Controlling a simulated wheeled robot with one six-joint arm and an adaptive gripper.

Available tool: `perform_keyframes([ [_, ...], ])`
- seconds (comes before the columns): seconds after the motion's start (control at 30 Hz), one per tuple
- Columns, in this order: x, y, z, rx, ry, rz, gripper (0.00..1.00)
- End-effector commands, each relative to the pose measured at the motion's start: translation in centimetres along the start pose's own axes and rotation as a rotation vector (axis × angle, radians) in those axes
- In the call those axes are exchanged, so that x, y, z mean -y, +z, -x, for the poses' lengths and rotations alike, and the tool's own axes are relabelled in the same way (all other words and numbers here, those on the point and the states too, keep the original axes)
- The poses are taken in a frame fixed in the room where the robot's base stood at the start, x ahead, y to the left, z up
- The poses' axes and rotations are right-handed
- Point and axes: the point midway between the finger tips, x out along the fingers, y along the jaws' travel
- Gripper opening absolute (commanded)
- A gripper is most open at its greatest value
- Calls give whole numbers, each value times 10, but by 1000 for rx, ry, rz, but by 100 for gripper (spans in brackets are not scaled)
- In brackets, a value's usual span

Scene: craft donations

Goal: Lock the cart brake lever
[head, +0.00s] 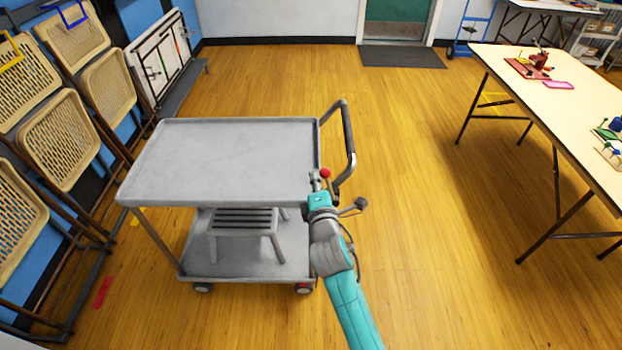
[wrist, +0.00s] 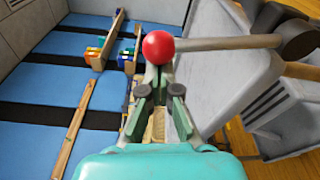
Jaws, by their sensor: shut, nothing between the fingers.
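The grey two-shelf cart (head: 225,160) stands in the middle of the floor, with its dark handle (head: 349,140) at the right end. The brake lever's red ball knob (head: 325,173) shows at the cart's right edge. In the wrist view the red knob (wrist: 158,47) sits at the left end of a grey lever shaft (wrist: 225,43), which runs right to a dark round pivot (wrist: 297,40). My gripper (head: 317,180) is at the cart's right edge, beside the knob. In the wrist view my gripper (wrist: 159,92) is shut and empty, just below the knob. I cannot tell whether they touch.
A grey slatted stool (head: 244,222) stands on the cart's lower shelf. Folded chairs (head: 60,140) lean along the left wall. A long table (head: 565,105) with craft items stands at the right. The floor between cart and table is clear.

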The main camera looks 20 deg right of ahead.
Motion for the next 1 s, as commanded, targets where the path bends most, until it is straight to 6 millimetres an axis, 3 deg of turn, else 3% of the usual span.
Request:
perform_keyframes([
  [0.47, -2, 6, 1, 1, 7, -51, 0],
  [1.0, -1, 60, 9, 3, 69, -475, 0],
])
